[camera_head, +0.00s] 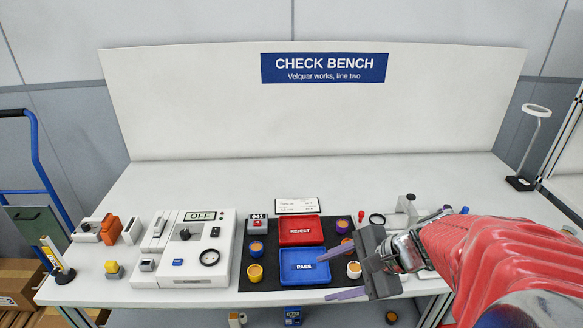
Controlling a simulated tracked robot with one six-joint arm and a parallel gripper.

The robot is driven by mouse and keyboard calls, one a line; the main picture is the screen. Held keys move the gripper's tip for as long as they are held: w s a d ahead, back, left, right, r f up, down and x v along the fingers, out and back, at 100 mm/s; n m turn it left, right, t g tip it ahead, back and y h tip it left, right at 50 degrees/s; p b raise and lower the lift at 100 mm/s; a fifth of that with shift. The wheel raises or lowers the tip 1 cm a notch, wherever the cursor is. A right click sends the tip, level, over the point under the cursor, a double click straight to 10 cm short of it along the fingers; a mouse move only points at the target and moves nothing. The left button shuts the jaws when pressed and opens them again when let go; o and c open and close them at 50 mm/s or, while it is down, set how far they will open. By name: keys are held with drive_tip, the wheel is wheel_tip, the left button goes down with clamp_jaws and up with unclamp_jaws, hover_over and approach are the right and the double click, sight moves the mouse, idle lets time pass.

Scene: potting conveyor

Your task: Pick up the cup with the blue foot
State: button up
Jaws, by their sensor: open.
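Several small cups stand on a black mat (270,288) on the bench. A blue-sided cup with an orange inside (257,249) stands left of the trays, behind a yellow-orange cup (255,273). The feet are too small to tell which is blue. My gripper (326,277) is open, its fingers pointing left. The pale cup appears between them in the picture; depth is unclear.
A red REJECT tray (300,241) and a blue PASS tray (304,281) lie mid-mat. My arm hides the bench's right front. The bench's rear is clear.

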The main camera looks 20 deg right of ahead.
drive_tip(key=s+d+f+m+t+h, duration=0.1)
drive_tip(key=d+m+t+h, duration=0.1)
drive_tip(key=d+m, duration=0.6)
drive_tip(key=s+d+f+m+t+h, duration=0.1)
drive_tip(key=d+f+m+t+h, duration=0.1)
drive_tip(key=d+m+t, duration=0.3)
drive_tip(key=d+m, duration=0.4)
drive_tip(key=d, duration=0.6)
drive_tip(key=shift+d+t+h, duration=0.3)
drive_tip(key=shift+h, duration=0.1)
drive_tip(key=shift+w+f, duration=0.1)
drive_tip(key=shift+w, duration=0.05)
drive_tip(key=shift+x, duration=4.2)
drive_tip(key=shift+x, duration=2.6)
drive_tip(key=shift+c, duration=0.5)
